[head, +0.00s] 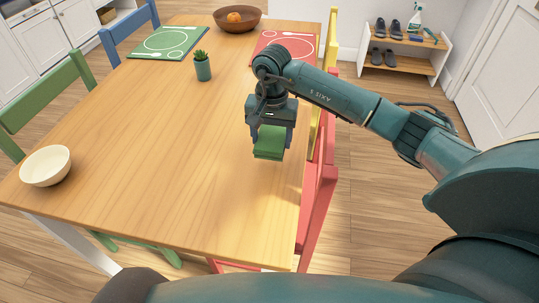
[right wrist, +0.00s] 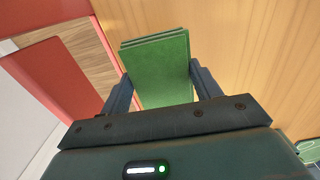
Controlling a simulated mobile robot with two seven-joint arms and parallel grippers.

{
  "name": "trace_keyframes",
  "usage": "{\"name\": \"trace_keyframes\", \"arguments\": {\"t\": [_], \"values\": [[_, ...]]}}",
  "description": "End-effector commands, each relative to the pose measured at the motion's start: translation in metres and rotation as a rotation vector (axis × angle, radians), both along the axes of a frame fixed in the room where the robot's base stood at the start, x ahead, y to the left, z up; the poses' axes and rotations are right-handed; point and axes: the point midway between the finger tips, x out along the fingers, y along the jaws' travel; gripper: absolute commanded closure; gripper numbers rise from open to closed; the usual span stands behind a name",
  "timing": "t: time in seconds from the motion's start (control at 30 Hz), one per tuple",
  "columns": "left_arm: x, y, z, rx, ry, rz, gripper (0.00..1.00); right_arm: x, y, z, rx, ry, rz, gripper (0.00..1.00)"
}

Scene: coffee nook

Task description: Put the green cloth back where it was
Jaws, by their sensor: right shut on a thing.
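The green cloth (head: 269,143) is a folded, layered square in the jaws of my right gripper (head: 271,128), over the right edge of the wooden table (head: 160,150). In the right wrist view, the green cloth (right wrist: 158,68) sits between the two fingers of my right gripper (right wrist: 165,88), which are shut on it. I cannot tell whether the cloth touches the table top. My left gripper is not in view.
A cream bowl (head: 46,166) stands at the table's left corner. A small potted plant (head: 203,66), a green placemat (head: 168,43), a red placemat (head: 285,46) and a brown bowl (head: 237,19) are further back. A red chair (head: 318,200) stands against the right edge. The table's middle is clear.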

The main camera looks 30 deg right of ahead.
Motion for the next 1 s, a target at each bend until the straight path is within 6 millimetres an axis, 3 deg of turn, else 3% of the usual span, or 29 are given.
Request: {"name": "trace_keyframes", "arguments": {"t": [0.13, 0.37, 0.57, 0.97, 1.0], "values": [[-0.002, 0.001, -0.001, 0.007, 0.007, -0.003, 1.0, -0.001, 0.0, -0.028, 0.0, 0.004, 0.0, 0.55], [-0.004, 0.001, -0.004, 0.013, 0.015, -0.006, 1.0, 0.0, 0.001, -0.047, 0.001, 0.001, 0.002, 0.55], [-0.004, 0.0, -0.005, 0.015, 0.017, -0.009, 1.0, -0.001, 0.001, -0.074, 0.002, 0.002, 0.002, 0.55], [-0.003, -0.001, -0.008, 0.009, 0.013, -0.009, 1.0, 0.0, 0.0, -0.082, 0.0, -0.002, 0.003, 0.55], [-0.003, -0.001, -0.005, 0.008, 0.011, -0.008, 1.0, 0.0, 0.0, -0.08, 0.0, -0.001, 0.003, 0.34]]}}
